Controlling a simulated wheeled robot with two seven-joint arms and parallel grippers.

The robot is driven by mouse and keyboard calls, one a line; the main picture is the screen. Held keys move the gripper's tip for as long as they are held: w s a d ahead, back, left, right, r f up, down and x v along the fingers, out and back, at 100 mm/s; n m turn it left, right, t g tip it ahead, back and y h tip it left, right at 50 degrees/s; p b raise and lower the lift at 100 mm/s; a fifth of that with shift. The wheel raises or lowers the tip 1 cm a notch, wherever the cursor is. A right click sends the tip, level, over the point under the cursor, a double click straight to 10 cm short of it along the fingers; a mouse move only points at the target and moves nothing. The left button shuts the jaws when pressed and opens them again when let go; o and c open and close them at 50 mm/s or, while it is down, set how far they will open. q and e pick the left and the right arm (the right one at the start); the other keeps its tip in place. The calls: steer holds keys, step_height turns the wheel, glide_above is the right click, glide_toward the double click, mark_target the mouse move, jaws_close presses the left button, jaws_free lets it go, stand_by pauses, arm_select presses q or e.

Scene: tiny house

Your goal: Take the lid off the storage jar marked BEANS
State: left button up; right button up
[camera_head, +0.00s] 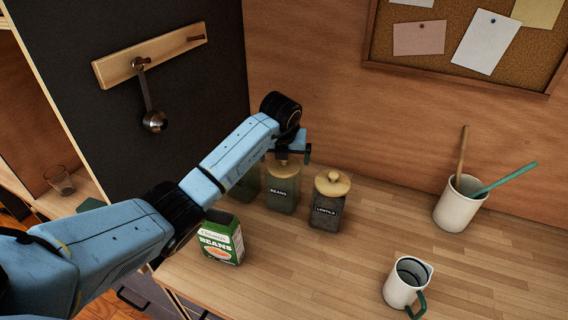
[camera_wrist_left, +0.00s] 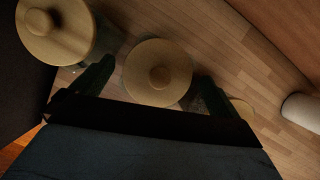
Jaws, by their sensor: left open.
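The glass storage jar marked BEANS (camera_head: 283,194) stands upright on the wooden counter, with its round wooden lid (camera_head: 283,170) on top. My left gripper (camera_head: 292,155) is over this lid, pointing down, open and holding nothing. In the left wrist view the knobbed lid (camera_wrist_left: 158,72) lies between the two spread fingers; whether they touch it I cannot tell. My right gripper is not in view.
The LENTILS jar (camera_head: 327,212) stands close on the right, and another jar (camera_head: 247,187) is partly hidden behind my arm on the left.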

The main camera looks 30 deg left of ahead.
arm_select(q)
steer(key=shift+w+f, duration=0.15)
steer(key=shift+f, duration=0.25)
steer(key=c, duration=0.9)
